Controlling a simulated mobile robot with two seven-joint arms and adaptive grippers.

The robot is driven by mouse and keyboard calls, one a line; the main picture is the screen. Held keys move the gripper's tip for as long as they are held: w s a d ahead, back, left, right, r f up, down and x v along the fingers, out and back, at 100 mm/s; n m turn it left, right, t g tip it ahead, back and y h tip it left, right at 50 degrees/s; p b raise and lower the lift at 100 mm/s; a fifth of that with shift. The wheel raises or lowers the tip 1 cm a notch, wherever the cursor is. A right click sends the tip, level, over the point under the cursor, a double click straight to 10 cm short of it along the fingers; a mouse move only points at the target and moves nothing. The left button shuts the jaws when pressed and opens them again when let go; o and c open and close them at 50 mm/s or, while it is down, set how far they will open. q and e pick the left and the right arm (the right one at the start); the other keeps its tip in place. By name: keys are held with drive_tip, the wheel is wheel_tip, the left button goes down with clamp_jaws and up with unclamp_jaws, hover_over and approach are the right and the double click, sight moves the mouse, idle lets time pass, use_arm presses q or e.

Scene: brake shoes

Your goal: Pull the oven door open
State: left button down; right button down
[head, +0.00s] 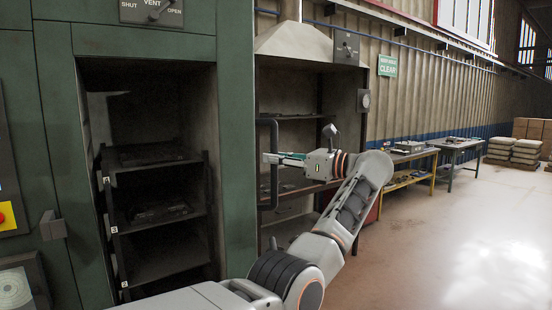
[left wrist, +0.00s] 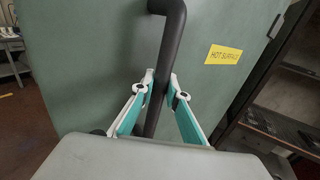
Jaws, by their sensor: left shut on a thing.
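The green oven door (head: 236,150) stands swung open at the left in the head view, seen almost edge-on. Its black bar handle (head: 267,190) sticks out on the right side. My left gripper (head: 272,158) is shut around the upright handle. In the left wrist view the teal-lined fingers (left wrist: 161,82) lie on both sides of the handle (left wrist: 173,30), in front of the green door face with a yellow HOT SURFACE label (left wrist: 223,54). The oven's dark inside (head: 150,180) shows numbered shelves with dark parts. My right gripper is not in view.
A hooded rack with shelves (head: 295,45) stands close behind the door and handle. Work tables (head: 410,156) line the wall farther right. Sacks and cartons (head: 525,145) are at the far right. The pale floor (head: 450,240) at right is clear.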

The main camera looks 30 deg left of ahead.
use_arm(q)
drive_tip(key=shift+a+r, duration=0.15)
drive_tip(key=shift+r, duration=0.15)
drive_tip(key=c, duration=2.1)
unclamp_jaws()
drive_tip(key=shift+o, duration=0.6)
drive_tip(key=shift+a+f, duration=0.15)
drive_tip(key=shift+f, duration=0.1)
drive_tip(key=d, duration=0.7)
drive_tip(key=shift+w+d, duration=0.3)
drive_tip(key=shift+d, duration=0.05)
clamp_jaws()
